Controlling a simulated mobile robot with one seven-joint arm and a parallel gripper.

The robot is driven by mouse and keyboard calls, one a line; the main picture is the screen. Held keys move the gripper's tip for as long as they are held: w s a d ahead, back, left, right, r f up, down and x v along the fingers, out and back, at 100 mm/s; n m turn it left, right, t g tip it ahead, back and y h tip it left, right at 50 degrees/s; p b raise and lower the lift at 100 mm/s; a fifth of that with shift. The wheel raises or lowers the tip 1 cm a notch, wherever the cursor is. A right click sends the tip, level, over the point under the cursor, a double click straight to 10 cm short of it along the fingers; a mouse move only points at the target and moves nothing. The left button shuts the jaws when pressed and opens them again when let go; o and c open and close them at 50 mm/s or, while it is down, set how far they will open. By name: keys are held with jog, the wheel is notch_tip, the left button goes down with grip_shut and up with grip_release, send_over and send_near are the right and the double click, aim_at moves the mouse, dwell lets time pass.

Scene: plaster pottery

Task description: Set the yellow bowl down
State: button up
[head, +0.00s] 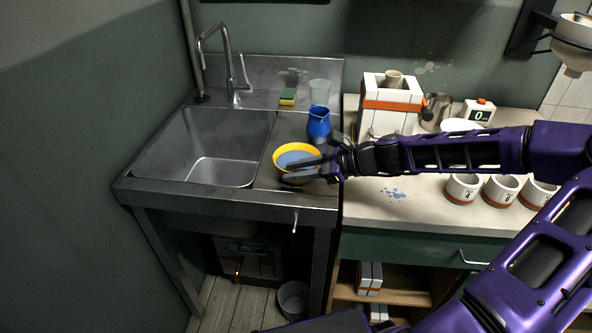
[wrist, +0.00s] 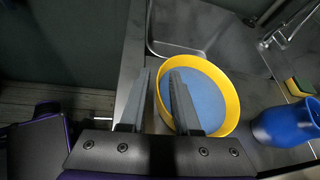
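The yellow bowl (head: 283,150) is on the metal drainboard right of the sink basin, upright, with a blue inside. It also shows in the wrist view (wrist: 232,93). My gripper (head: 293,170) is at the bowl's near right side. In the wrist view my gripper (wrist: 160,75) has its two fingers apart, one over the bowl's inside and one outside, with the rim between them. A gap shows between the fingers, wider than the rim. The bowl's underside is hidden.
A blue jug (head: 318,123) stands close behind the bowl, with a clear cup (head: 320,92) and a sponge (head: 288,97) further back. The sink basin (head: 215,145) is empty on the left. White cups (head: 464,188) stand on the right counter (head: 420,206).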

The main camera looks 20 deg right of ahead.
dwell(0.3)
jog(key=p+v, duration=0.2)
jog(key=v, duration=1)
